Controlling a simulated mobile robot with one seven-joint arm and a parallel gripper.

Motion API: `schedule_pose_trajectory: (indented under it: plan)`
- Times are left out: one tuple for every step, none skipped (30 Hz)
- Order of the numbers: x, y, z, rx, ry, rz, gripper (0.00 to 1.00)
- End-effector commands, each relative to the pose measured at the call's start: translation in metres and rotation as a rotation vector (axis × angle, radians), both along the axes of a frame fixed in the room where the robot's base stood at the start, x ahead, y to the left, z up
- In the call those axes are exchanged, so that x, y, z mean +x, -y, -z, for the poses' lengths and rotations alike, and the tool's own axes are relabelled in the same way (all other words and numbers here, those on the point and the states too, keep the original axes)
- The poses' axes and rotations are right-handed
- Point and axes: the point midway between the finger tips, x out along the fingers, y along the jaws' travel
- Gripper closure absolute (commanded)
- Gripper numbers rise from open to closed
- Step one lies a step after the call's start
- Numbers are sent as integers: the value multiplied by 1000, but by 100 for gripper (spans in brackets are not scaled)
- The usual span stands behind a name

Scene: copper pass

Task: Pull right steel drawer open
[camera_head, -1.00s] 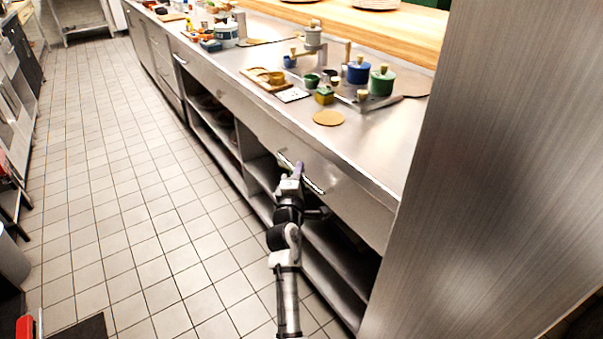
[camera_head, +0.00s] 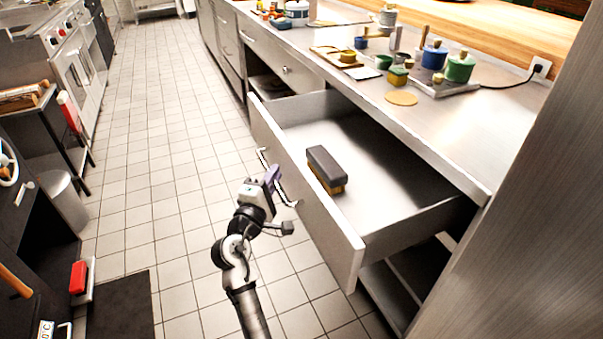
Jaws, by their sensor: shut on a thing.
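The right steel drawer (camera_head: 310,213) stands far out from the counter, with its inside in plain view. A dark grey and yellow block (camera_head: 327,170), perhaps a sponge or brush, lies on the drawer floor near the front panel. My gripper (camera_head: 273,179) is at the bar handle (camera_head: 284,193) on the drawer's outer face, shut on it. The fingertips are small and partly hidden by the gripper body. My arm reaches up from the bottom of the picture, outside the drawer.
The steel counter (camera_head: 440,130) carries several pots, jars and a round mat (camera_head: 401,98). A steel wall (camera_head: 520,220) stands close on the right. The tiled floor (camera_head: 165,170) on the left is clear. A dark mat (camera_head: 118,312) lies at lower left.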

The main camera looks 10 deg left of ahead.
Motion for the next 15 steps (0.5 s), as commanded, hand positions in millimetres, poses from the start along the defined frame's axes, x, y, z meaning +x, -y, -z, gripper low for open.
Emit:
schedule_pose_trajectory:
  plan:
    - [-7,-12,2,0,-2,-4,100]
    - [-11,-17,2,1,0,-3,100]
    - [-15,-23,1,1,-1,-3,100]
    - [-19,-28,1,1,0,-3,100]
    - [-22,-33,1,0,-1,-2,100]
    - [-25,-38,1,0,-1,-2,100]
    - [-28,-42,1,-1,-2,-2,100]
    - [-30,-45,1,-1,-2,-1,100]
    - [-33,-50,1,-1,-1,-2,100]
    - [-35,-52,1,-1,-2,-1,100]
    - [-36,-54,1,1,-3,0,100]
    - [-38,-57,1,0,-2,0,100]
    - [-39,-59,1,-1,-2,0,100]
    - [-40,-61,1,-1,-2,0,100]
    - [-42,-62,1,0,-2,1,100]
